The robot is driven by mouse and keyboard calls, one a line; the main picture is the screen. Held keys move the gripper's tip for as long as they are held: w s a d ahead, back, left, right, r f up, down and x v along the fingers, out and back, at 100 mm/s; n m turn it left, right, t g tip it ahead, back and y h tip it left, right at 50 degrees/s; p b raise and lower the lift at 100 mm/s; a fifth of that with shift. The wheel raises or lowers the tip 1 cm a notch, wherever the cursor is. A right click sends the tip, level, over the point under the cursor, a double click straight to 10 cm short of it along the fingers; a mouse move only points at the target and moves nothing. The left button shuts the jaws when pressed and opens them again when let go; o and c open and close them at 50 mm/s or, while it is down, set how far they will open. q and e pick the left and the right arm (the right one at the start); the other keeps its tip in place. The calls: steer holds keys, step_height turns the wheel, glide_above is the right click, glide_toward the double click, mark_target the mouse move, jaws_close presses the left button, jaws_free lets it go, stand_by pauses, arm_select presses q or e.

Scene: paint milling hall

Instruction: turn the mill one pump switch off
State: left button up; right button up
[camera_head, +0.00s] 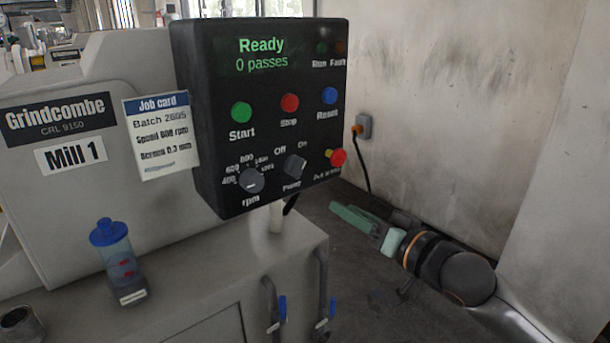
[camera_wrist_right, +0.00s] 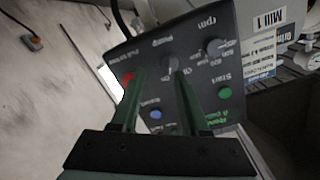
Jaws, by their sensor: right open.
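The black control panel (camera_head: 210,120) of Mill 1 carries the pump switch (camera_head: 295,166), a small dark knob between the "Pump" label below and "Off" and "On" above. Which mark the knob points to is too small to tell surely. My right gripper (camera_head: 350,214) is open and empty, to the right of the panel and lower, apart from it. In the right wrist view the panel appears upside down beyond the two green fingers (camera_wrist_right: 160,78), with the pump switch (camera_wrist_right: 170,63) near the line between the fingertips. My left gripper is not in view.
The rpm knob (camera_head: 251,181) is left of the switch; the red emergency stop button (camera_head: 338,157) is right of it. Start (camera_head: 242,112), Stop (camera_head: 290,103) and Reset (camera_head: 329,96) buttons sit above. A wall socket (camera_head: 363,127) with cable is behind. A blue-lidded jar (camera_head: 119,262) stands left.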

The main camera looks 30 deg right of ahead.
mark_target(302, 170)
steer(key=shift+t+y, duration=0.3)
steer(key=shift+w+a+r+p, duration=0.1)
steer(key=shift+w+a+r, duration=0.3)
steer(key=shift+w, duration=1.6)
steer(key=shift+w+a+r+p, duration=0.15)
steer(key=shift+w+r, duration=0.5)
steer(key=shift+w, duration=1.4)
steer(key=shift+w+a+r+p, duration=0.1)
steer(key=shift+w+a+r, duration=0.3)
steer(key=shift+w, duration=1.6)
steer(key=shift+d+r, duration=0.15)
jaws_close()
